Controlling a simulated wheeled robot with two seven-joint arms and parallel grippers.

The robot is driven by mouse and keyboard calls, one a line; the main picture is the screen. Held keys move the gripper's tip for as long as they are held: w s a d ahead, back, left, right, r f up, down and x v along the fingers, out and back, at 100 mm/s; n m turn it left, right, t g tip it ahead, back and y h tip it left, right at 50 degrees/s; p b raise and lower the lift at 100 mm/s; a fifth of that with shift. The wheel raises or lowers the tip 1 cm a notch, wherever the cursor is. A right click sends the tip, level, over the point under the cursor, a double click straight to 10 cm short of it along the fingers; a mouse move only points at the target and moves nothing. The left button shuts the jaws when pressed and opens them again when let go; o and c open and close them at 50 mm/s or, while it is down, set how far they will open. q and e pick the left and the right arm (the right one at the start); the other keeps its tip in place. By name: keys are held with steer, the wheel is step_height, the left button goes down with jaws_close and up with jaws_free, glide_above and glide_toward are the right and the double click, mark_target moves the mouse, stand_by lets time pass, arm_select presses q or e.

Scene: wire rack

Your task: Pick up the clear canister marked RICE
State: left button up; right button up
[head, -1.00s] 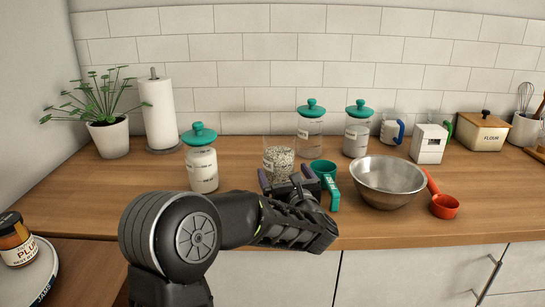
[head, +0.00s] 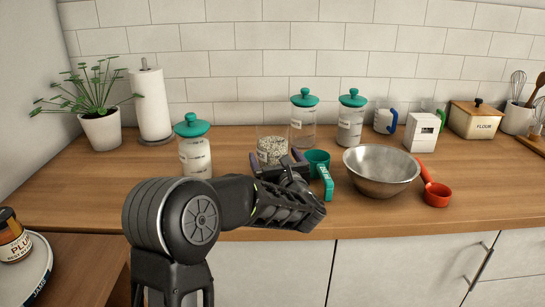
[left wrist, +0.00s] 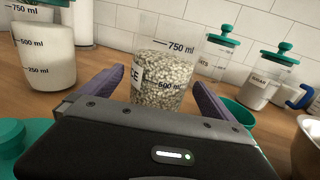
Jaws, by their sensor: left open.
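The clear canister (head: 272,147) of pale speckled grains stands upright on the wooden counter, with no lid visible on it. In the left wrist view the canister (left wrist: 165,72) shows a label ending in "CE" and volume marks. My left gripper (head: 276,160) is open and low at the canister's front. In the left wrist view its two purple-grey fingers (left wrist: 158,80) point at the canister, one toward each side. I cannot tell how far they reach around it. The gripper body hides the canister's base. My right gripper is not in view.
A teal measuring cup (head: 318,160) stands close to the right of my gripper, beside a steel bowl (head: 381,172). A white-filled canister with a teal lid (head: 195,155) is to the left. Two lidded canisters (head: 303,125) (head: 350,125) stand behind.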

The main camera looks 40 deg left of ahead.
arm_select(q)
steer(key=p+x, duration=0.1)
steer(key=x, duration=0.3)
steer(key=shift+w+a+f+p, duration=0.1)
steer(key=shift+w+a+p, duration=0.15)
steer(key=shift+p, duration=0.05)
steer(key=shift+w+a, duration=0.15)
steer(key=shift+a, duration=0.05)
steer(key=c, duration=2.1)
